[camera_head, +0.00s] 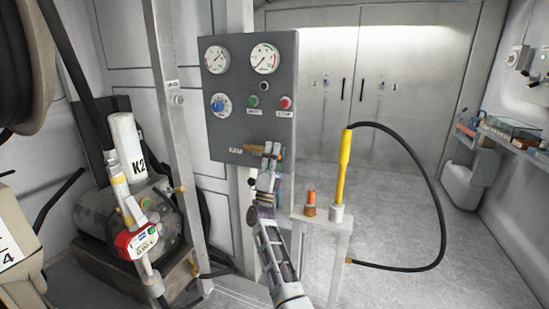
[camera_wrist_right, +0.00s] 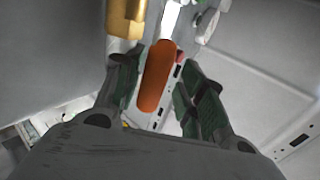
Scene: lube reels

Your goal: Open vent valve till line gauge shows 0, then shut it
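The grey panel (camera_head: 225,120) carries a left gauge (camera_head: 216,59) and a right gauge (camera_head: 264,58); their readings are too small to tell. A brass valve (camera_head: 254,149) sticks out low on the panel, beside a small label. In the right wrist view the brass (camera_wrist_right: 125,18) is at the top, and an orange handle (camera_wrist_right: 157,75) hangs between my fingers. My right gripper (camera_head: 269,154) is at the valve. In the wrist view its fingers (camera_wrist_right: 160,95) are apart on either side of the handle, with a gap at the right. My left gripper is not in view.
A blue knob (camera_head: 218,103), a green button (camera_head: 253,101) and a red button (camera_head: 285,102) sit above the valve. A post (camera_head: 325,240) with a yellow-handled hose (camera_head: 345,165) stands right of my arm. A K2 unit (camera_head: 127,150) is at left.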

